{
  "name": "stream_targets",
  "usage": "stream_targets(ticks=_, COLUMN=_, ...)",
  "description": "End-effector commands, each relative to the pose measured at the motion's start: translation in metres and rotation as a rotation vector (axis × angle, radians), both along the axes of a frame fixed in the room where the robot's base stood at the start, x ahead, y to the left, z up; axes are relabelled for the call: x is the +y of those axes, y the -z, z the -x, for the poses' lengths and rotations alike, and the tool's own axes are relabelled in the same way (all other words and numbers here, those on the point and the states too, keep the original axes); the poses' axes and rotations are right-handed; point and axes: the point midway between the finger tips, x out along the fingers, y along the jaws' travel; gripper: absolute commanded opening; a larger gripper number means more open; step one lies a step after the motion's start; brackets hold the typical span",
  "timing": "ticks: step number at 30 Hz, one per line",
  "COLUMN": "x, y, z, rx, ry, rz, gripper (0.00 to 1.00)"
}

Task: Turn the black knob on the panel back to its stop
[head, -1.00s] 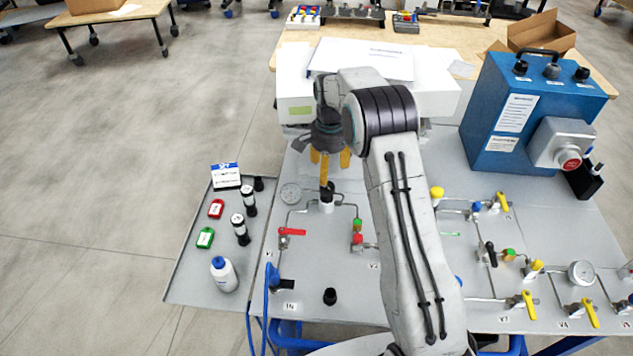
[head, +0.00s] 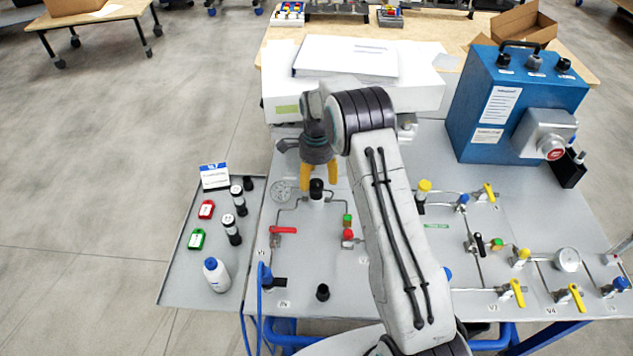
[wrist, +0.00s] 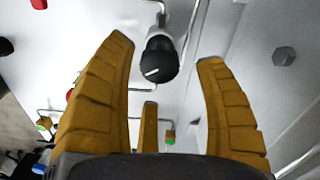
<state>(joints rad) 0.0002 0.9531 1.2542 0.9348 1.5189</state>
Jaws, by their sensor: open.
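The black knob (head: 316,186) sits on top of a pale fitting on the grey panel (head: 325,265), at its upper left in the head view. In the wrist view the knob (wrist: 158,60) shows a white pointer line on its round face. My gripper (head: 320,181) is open beside the knob, on its far side in the head view, with yellow fingers. In the wrist view my gripper (wrist: 166,50) has one finger left of the knob, one to its right and a third below. No finger clearly touches the knob.
A round gauge (head: 282,190), a red-handled valve (head: 284,230) and thin pipes lie near the knob. A white box (head: 420,95) stands behind my gripper. A blue box (head: 515,105) is at right. A tray (head: 185,255) with bottles and tags is at left.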

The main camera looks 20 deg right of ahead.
Motion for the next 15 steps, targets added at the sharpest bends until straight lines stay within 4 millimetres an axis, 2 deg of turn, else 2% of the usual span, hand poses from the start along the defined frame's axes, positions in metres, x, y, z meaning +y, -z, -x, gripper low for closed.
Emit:
stream_targets(ticks=7, x=0.0, y=0.022, z=0.0, rx=0.001, ry=-0.001, rz=0.0, gripper=0.65)
stream_targets(ticks=15, x=0.0, y=0.029, z=0.0, rx=0.0, ry=-0.002, rz=0.0, gripper=0.65)
